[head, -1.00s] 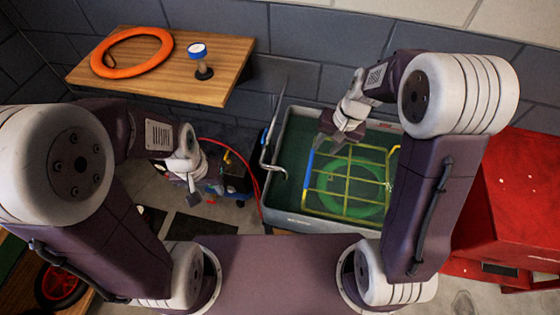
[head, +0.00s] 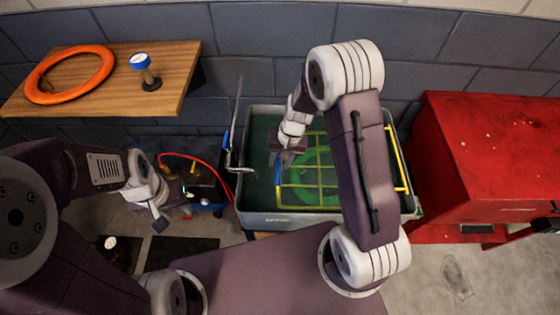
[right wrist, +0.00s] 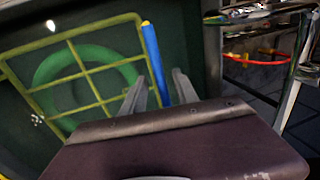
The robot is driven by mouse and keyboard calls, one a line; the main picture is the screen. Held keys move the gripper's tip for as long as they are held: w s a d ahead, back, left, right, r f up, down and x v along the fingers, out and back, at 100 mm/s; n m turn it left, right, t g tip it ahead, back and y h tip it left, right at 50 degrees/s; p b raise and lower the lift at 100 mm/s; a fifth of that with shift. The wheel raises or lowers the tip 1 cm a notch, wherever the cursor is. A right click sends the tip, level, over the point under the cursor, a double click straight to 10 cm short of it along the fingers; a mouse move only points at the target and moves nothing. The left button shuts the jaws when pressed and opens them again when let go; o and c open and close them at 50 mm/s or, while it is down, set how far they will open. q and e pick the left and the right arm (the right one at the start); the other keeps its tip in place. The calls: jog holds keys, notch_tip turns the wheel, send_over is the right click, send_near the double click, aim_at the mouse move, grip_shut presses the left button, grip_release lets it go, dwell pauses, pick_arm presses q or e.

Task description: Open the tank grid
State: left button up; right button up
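The tank grid (head: 312,174) is a yellow frame with crossbars and a blue bar (head: 278,181) along its left edge. It lies over the grey tank (head: 285,218), above dark green water; my right arm hides part of it. A green ring (head: 322,190) shows beneath the grid. My right gripper (head: 284,160) is above the blue bar's far end. In the right wrist view its fingers (right wrist: 158,92) are apart, with the blue bar (right wrist: 156,62) between them in the picture; I cannot tell whether they touch it. My left gripper (head: 160,222) hangs left of the tank, away from the grid.
A red cabinet (head: 490,160) stands right of the tank. A bent metal pipe (head: 234,150) and a red hose (head: 195,157) are at the tank's left.

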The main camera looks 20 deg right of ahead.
grip_shut()
dwell(1.4)
